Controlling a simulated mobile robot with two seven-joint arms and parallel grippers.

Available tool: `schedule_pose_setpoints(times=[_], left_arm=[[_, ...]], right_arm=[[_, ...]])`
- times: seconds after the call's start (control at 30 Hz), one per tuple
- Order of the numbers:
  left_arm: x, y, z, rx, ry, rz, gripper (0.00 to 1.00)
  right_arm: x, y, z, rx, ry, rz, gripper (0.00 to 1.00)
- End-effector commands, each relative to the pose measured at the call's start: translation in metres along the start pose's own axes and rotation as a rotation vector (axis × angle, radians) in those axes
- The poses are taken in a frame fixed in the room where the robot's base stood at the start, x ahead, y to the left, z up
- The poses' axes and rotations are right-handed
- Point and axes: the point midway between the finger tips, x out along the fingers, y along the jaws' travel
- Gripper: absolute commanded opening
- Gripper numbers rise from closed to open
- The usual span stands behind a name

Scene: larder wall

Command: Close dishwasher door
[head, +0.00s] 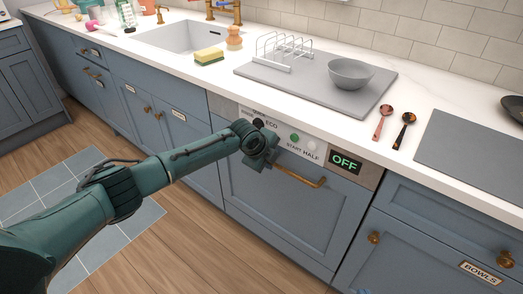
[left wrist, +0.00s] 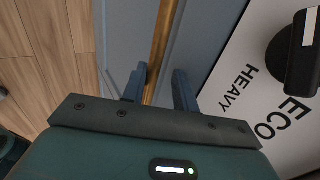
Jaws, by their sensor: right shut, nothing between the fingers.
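The dishwasher door (head: 290,205) is a blue-grey panel under the counter. It stands upright and looks about flush with the cabinets; a small gap cannot be ruled out. Its brass bar handle (head: 308,180) also shows in the left wrist view (left wrist: 163,40). Above it is the control panel (head: 319,152) with a lit OFF display. My left arm reaches to the handle's left end, its fingers hidden in the head view. In the left wrist view my left gripper (left wrist: 159,88) is open around the bar, with a gap at the right finger.
The white counter (head: 290,105) above holds a grey mat (head: 270,73) with a rack and a bowl (head: 350,73), and two spoons. A drawer and the bowls cabinet (head: 425,245) adjoin at right. The wooden floor (head: 215,250) before the dishwasher looks clear.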

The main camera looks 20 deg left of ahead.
Motion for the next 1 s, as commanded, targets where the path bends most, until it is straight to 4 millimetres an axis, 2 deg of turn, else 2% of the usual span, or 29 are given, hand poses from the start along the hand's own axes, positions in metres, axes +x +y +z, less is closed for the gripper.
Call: schedule_pose_setpoints(times=[0.03, 0.3, 0.5, 0.7, 1.0], left_arm=[[-0.012, -0.004, 0.001, 0.002, 0.0, -0.007, 0.3], [-0.066, -0.002, 0.001, 0.002, -0.002, -0.003, 0.3], [-0.102, 0.0, 0.001, 0.003, -0.004, 0.001, 0.3], [-0.119, 0.001, 0.001, 0.001, -0.004, 0.003, 0.3], [-0.122, 0.001, 0.001, 0.0, -0.004, 0.005, 0.3]], right_arm=[[0.0, -0.001, -0.003, 0.002, -0.006, -0.002, 0.0], [0.004, -0.006, 0.0, 0.011, -0.049, -0.016, 0.0], [0.007, -0.005, -0.003, 0.005, -0.055, -0.016, 0.0], [0.007, -0.006, -0.004, 0.001, -0.055, -0.015, 0.0], [0.006, -0.006, -0.002, 0.001, -0.058, -0.014, 0.0]])
